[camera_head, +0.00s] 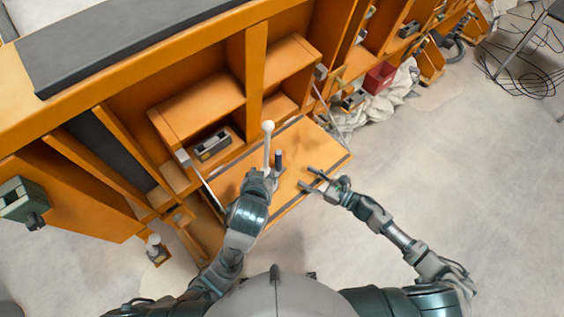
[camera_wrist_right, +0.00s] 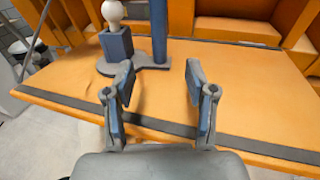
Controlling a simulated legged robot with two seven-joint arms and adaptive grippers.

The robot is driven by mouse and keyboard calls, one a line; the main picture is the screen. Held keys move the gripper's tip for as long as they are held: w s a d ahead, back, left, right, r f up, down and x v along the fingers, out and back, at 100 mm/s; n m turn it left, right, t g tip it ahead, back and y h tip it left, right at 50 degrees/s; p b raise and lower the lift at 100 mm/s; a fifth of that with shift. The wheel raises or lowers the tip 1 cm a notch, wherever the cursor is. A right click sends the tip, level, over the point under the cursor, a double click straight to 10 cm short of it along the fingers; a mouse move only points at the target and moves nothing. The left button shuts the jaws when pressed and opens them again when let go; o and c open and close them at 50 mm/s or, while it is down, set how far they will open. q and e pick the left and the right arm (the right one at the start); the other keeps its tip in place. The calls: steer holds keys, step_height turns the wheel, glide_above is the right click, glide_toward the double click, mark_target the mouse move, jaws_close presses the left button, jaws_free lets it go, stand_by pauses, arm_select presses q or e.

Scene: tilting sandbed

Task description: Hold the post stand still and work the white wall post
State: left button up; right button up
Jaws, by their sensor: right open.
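A white post (camera_head: 267,147) with a round white top rises near the middle of the fold-down orange panel (camera_head: 310,147). A short dark post (camera_head: 278,158) stands just right of it. In the right wrist view, a white knob (camera_wrist_right: 113,11) sits above a blue block (camera_wrist_right: 116,43), beside a dark blue upright (camera_wrist_right: 159,32), on a flat grey base (camera_wrist_right: 147,62). My left gripper (camera_head: 262,177) is at the foot of the white post; its fingers are too small to judge. My right gripper (camera_head: 310,178) is open and empty right of the posts; its spread fingers also show in the wrist view (camera_wrist_right: 160,84).
Orange shelving (camera_head: 200,104) stands behind the panel, with a small grey device (camera_head: 212,145) in one bay. A red box (camera_head: 380,76) and crumpled white material (camera_head: 390,98) lie at upper right.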

mark_target(279, 162)
steer(key=x, duration=1.2)
steer(key=shift+a, duration=0.15)
steer(key=shift+c, duration=0.3)
